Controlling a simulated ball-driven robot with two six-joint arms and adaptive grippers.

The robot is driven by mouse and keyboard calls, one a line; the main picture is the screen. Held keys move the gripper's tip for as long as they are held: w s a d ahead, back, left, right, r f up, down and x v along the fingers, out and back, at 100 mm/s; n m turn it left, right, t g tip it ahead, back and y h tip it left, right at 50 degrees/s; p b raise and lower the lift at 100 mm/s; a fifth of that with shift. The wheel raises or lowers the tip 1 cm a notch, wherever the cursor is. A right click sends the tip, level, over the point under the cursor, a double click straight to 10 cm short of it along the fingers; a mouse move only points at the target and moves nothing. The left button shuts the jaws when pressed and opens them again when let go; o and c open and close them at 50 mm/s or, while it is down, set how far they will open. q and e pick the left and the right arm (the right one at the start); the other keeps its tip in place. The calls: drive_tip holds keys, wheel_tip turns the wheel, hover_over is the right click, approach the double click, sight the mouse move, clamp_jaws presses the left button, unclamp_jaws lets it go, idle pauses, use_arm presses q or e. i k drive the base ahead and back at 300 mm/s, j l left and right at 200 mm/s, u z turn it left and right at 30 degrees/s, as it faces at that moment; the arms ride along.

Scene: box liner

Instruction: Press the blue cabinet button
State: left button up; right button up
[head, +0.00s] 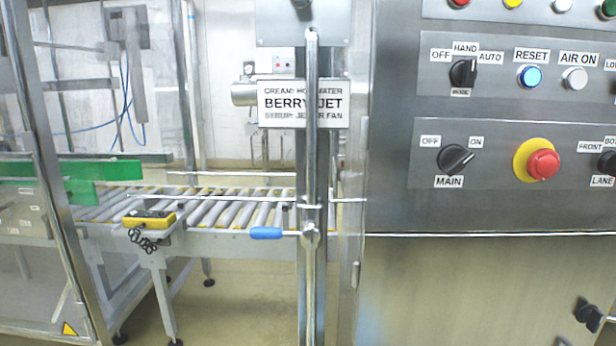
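The blue button (529,76) sits on the steel control cabinet (470,270) at the right of the head view, under the label RESET (531,55). It is round with a pale metal rim. It looks unobstructed. Neither of my grippers shows in the head view, so their positions and states are not visible.
Near the blue button are a black mode knob (463,73), a white AIR ON button (575,79), a main switch (455,160) and a red emergency stop (542,164). A vertical steel bar (311,150) with a blue-handled lever (267,233) stands left of the cabinet, before a roller conveyor (215,210).

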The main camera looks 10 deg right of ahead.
sight(530, 77)
drive_tip(key=z, duration=1.4)
